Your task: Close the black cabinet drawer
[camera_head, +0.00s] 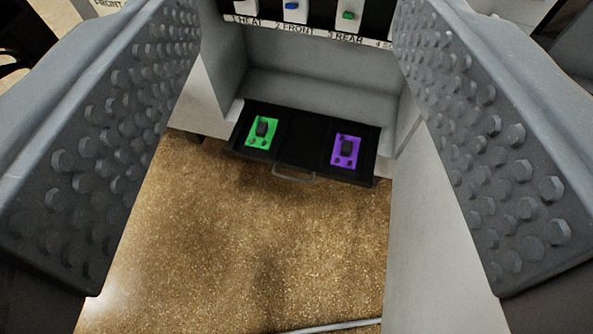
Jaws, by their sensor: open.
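The black cabinet drawer (306,133) is pulled out from the grey cabinet, in the upper middle of the view. A thin grey handle (293,176) is on its front edge. A green plate with a black part (262,133) lies in its left side, and a purple plate with a black part (346,151) lies in its right side. My gripper (291,180) is open and empty, with its two studded fingers far apart at the left and right of the picture. The drawer shows between and beyond them, not visibly touched.
Above the drawer is a grey recess (310,95) and a labelled panel strip (310,33) with blue and green switches (349,14). A light-grey surface (428,240) stands at the right. The speckled brown floor (260,250) before the drawer is mostly clear, with a pale bar (335,326) at the bottom.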

